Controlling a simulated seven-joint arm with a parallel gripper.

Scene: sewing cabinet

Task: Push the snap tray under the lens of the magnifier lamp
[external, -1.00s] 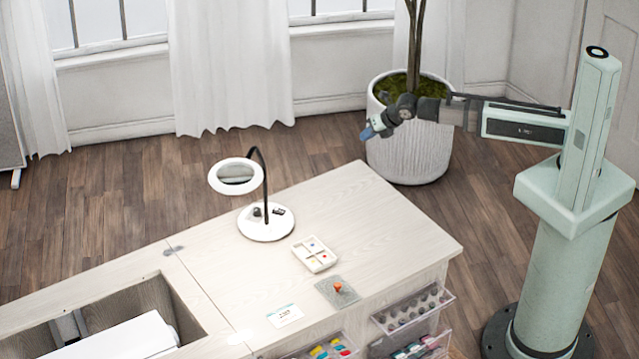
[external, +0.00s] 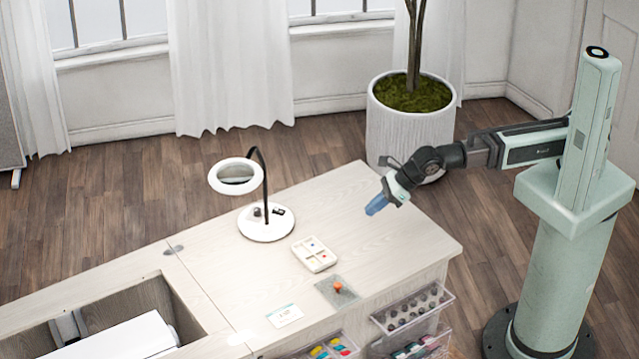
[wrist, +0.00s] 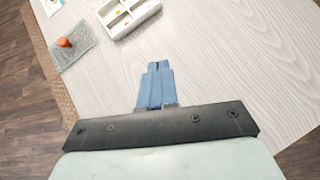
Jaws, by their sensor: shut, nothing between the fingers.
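The snap tray (external: 314,254) is a small white tray with compartments holding small coloured pieces. It lies on the pale wooden cabinet top, and part of it shows at the top of the wrist view (wrist: 128,14). The magnifier lamp has a round white base (external: 266,228), a black gooseneck and a white ring lens (external: 236,176) raised to the left of the base. My gripper (external: 374,206) has blue fingers, shut and empty, above the cabinet top to the right of the tray and apart from it. The fingers also show in the wrist view (wrist: 158,70).
A grey mat (external: 328,285) with an orange-red knob-like piece (external: 338,287) lies in front of the tray. A white card (external: 285,315) is at the front left. Open clear drawers (external: 412,308) stick out below the front edge. The top right of the surface is clear.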

